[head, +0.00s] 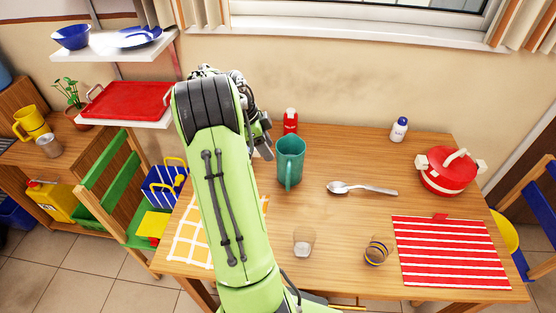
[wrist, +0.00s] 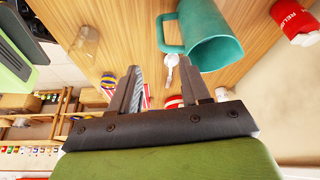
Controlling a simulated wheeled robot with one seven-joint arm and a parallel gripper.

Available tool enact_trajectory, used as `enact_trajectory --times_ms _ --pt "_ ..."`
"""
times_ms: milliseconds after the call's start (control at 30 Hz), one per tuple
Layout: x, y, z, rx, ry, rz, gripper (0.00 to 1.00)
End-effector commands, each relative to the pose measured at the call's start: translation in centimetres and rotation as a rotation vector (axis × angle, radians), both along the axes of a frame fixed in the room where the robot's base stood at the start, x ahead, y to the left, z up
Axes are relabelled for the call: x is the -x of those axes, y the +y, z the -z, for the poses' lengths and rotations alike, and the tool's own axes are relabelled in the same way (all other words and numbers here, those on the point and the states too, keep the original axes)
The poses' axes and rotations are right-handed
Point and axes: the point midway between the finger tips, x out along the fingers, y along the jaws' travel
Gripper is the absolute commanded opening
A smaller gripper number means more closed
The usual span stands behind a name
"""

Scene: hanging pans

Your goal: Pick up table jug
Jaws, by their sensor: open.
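The teal jug (head: 290,156) stands upright on the wooden table (head: 345,150), just right of my gripper (head: 263,139) in the head view. Its handle points toward the front of the table. In the wrist view the jug (wrist: 208,38) shows past my fingertips, with its handle (wrist: 170,35) on the left side. My gripper (wrist: 165,85) is open, its two dark fingers apart with nothing between them. The jug appears apart from the fingers. My green arm hides part of the table's left side in the head view.
A red bottle (head: 290,121) stands just behind the jug. A spoon (head: 362,188) lies to the right, with a glass (head: 303,243) and a striped cup (head: 377,252) in front. A red pot (head: 447,172) and a striped mat (head: 449,251) are at the right.

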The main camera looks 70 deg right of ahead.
Motion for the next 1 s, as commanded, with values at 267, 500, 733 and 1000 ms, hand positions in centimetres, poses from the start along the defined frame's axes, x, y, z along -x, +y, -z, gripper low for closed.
enact_trajectory --times_ms 267,500,733,1000 --pt "2.2 -0.8 5.9 -0.005 0.001 0.002 0.47" --pt "3.6 -1.5 9.6 -0.002 0.000 -0.001 0.47" --pt "5.0 -2.4 13.2 -0.004 0.001 -0.001 0.47" --pt "5.4 -2.7 14.4 0.000 -0.001 -0.005 0.47"
